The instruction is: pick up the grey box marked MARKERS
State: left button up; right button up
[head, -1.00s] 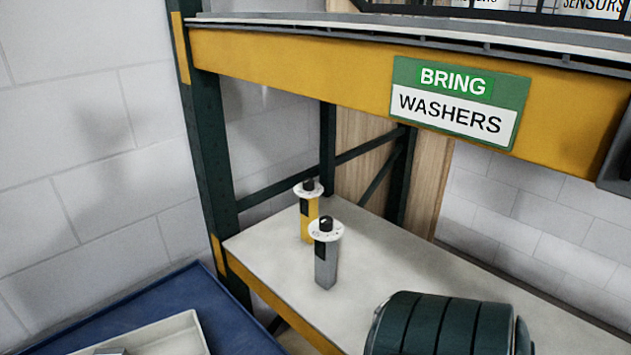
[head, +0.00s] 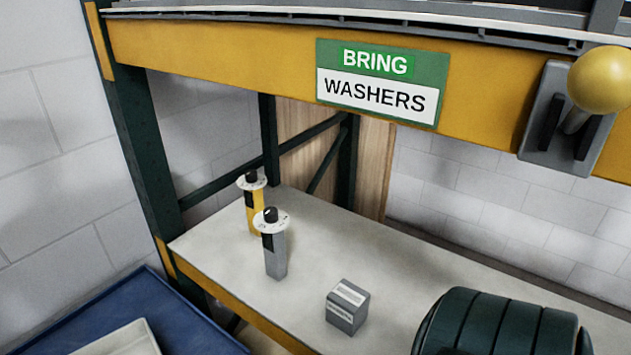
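A small grey box (head: 345,314) with pale label strips on its top and front sits upright on the pale shelf (head: 400,262), near its front edge. The print on its labels is too small to read, so I cannot confirm the word MARKERS. No other grey box shows on this shelf. Neither of my grippers is in view.
A large dark green ribbed rounded body (head: 505,325) stands right of the box. Left of it are a grey post (head: 275,258) and a yellow post (head: 256,218) with dial tops. Above, a yellow beam (head: 220,50) carries a BRING WASHERS sign (head: 382,83) and a yellow-knobbed lever (head: 600,80).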

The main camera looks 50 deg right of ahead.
aim_at(347, 305)
jog(key=z, duration=1.3)
jog(key=k+j, duration=0.1)
jog(key=k, duration=0.2)
jog(key=k+j+z, duration=0.1)
jog(key=k, duration=0.2)
